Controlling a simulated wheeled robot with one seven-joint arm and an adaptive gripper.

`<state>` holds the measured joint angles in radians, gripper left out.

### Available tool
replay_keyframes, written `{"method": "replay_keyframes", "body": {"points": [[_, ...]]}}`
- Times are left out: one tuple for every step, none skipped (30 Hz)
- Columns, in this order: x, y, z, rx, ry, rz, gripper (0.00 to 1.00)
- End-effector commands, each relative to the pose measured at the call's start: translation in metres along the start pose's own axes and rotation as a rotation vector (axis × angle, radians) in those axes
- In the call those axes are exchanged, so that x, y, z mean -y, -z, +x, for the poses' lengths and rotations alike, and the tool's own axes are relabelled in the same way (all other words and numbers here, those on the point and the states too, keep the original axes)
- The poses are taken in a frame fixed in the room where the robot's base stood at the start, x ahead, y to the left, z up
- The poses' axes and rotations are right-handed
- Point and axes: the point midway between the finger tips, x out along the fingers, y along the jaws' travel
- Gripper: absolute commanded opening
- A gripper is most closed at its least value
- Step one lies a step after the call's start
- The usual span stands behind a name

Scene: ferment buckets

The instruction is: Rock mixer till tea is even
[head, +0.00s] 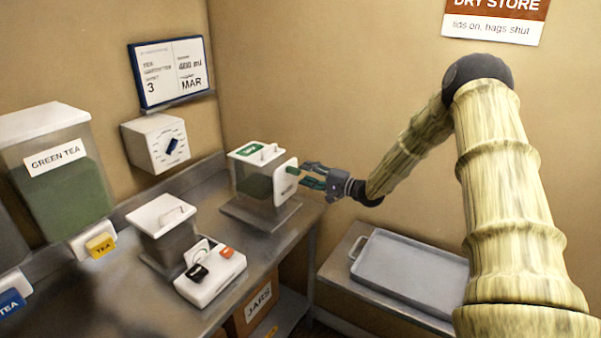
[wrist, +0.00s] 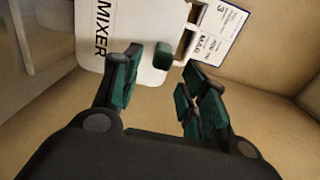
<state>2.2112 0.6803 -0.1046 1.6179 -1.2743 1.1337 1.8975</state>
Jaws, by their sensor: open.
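The mixer (head: 258,187) is a clear-walled box with a white lid and green contents, standing at the far end of the steel counter. A white plate on its right side carries a green knob (head: 293,170). In the wrist view the white plate (wrist: 118,35) reads MIXER, and the green knob (wrist: 163,56) sticks out from it. My gripper (head: 306,175) is open beside this plate. In the wrist view its fingertips (wrist: 160,66) lie on either side of the knob, with gaps showing. Whether the tea is even cannot be told.
A GREEN TEA bin (head: 60,190) with a yellow tea tag stands at the left. A lidded container (head: 165,230) and a white switch box (head: 210,275) stand nearer on the counter. A grey tray (head: 410,270) lies on a lower bench at the right. A dial box (head: 157,142) hangs on the wall.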

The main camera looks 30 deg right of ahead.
Motion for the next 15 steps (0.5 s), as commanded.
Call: {"method": "replay_keyframes", "body": {"points": [[0.0,0.0,-0.011,-0.001,0.001,0.002,0.43],[0.0,0.0,-0.016,-0.001,0.001,0.002,0.43],[0.001,0.001,-0.023,-0.001,0.002,0.002,0.43],[0.0,0.001,-0.029,-0.001,0.001,0.002,0.43],[0.0,0.001,-0.034,-0.002,0.0,0.002,0.43],[0.0,0.001,-0.04,-0.002,0.001,0.002,0.43],[0.0,0.001,-0.045,-0.002,0.002,0.002,0.43],[0.0,0.001,-0.049,-0.002,0.002,0.001,0.43],[0.0,0.001,-0.055,-0.002,0.001,0.001,0.43],[0.0,0.001,-0.058,-0.001,0.001,0.001,0.43],[0.0,0.001,-0.061,-0.002,0.001,0.001,0.43],[0.0,0.002,-0.065,-0.002,0.001,0.0,0.43],[0.0,0.002,-0.067,-0.002,0.0,0.0,0.43],[0.0,0.002,-0.069,-0.002,0.0,0.0,0.43],[0.0,0.002,-0.071,-0.002,0.001,0.0,0.43]]}}
